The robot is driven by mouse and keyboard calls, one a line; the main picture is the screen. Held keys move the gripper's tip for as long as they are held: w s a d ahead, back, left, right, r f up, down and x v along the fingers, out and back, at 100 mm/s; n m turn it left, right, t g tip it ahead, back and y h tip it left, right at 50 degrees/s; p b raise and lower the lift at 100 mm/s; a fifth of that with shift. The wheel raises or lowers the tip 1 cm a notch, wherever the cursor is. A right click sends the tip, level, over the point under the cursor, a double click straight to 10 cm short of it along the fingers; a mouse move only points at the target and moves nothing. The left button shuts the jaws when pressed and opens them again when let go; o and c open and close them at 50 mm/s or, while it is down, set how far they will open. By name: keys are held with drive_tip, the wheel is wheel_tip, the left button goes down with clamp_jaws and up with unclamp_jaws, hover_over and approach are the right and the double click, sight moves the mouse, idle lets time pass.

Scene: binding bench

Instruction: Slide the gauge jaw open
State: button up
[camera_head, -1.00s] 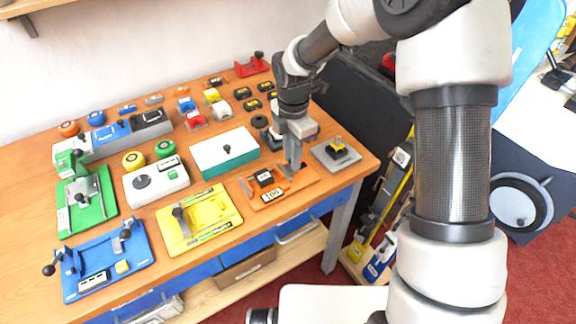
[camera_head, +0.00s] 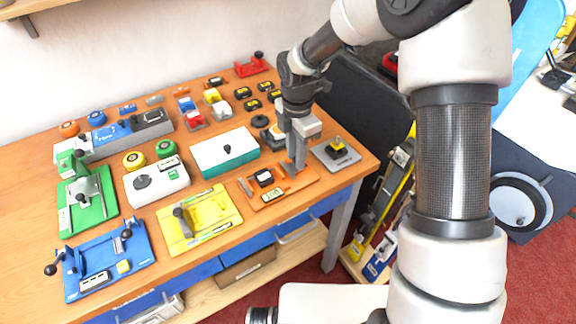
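The orange gauge (camera_head: 258,201) lies flat near the right front of the bench. A black block with a white face (camera_head: 263,178) stands on it, and a small display (camera_head: 272,195) is at its front. My gripper (camera_head: 299,165) points down over the gauge's right part, with its fingertips low at the plate. The fingers overlap in this view, so I cannot tell whether they are open or shut on the jaw. The jaw is partly hidden behind them.
A grey plate with a black and yellow knob (camera_head: 337,150) sits close to the right of my gripper. A white and green box (camera_head: 222,157) is behind left, and a yellow fixture (camera_head: 204,215) lies left. The bench's front edge is close to the gauge.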

wheel_tip(320, 180, up, 10)
drive_tip(key=p, duration=0.8)
idle(0.3)
idle(0.4)
drive_tip(key=s+d+r+m+t+p, duration=0.1)
drive_tip(key=s+d+r+m, duration=0.2)
drive_tip(key=r, duration=0.3)
drive_tip(key=s+d+r+m+t+h, duration=0.1)
drive_tip(key=s+d+r+m, duration=0.15)
drive_tip(key=r+m, duration=0.2)
drive_tip(key=s+d+r+m+p, duration=0.1)
drive_tip(key=s+d+r+m, duration=0.15)
drive_tip(key=r, duration=0.35)
drive_tip(key=s+d+r+m+t, duration=0.1)
drive_tip(key=s+d+r+m, duration=0.2)
drive_tip(key=s+m, duration=0.4)
drive_tip(key=s+d+r+m+t+y+p, duration=0.1)
drive_tip(key=s+d+r+m+t, duration=0.1)
drive_tip(key=s+r+m, duration=0.3)
drive_tip(key=shift+s+d+m+t, duration=0.3)
drive_tip(key=shift+s+d+m, duration=0.4)
drive_tip(key=shift+s+m, duration=0.75)
